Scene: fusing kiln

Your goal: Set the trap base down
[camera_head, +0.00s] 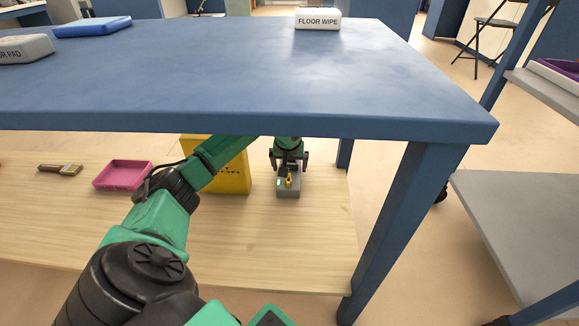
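The trap base, as I take it, is a small grey box (288,190) with a yellow piece standing in its middle. It is at the wooden lower shelf, under the blue table; I cannot tell whether it rests on the boards or is just above them. My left gripper (289,167) is at the far end of the box, pointing down, its dark fingers spread about as wide as the box. Whether they press on its sides is too small to tell. My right gripper is not in view.
A yellow box (232,176) stands left of the gripper, partly behind my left arm. A pink tray (122,175) and a brush (60,169) lie further left. The blue tabletop (250,75) overhangs the shelf (230,240); its leg (395,230) is at right. Shelf boards in front are clear.

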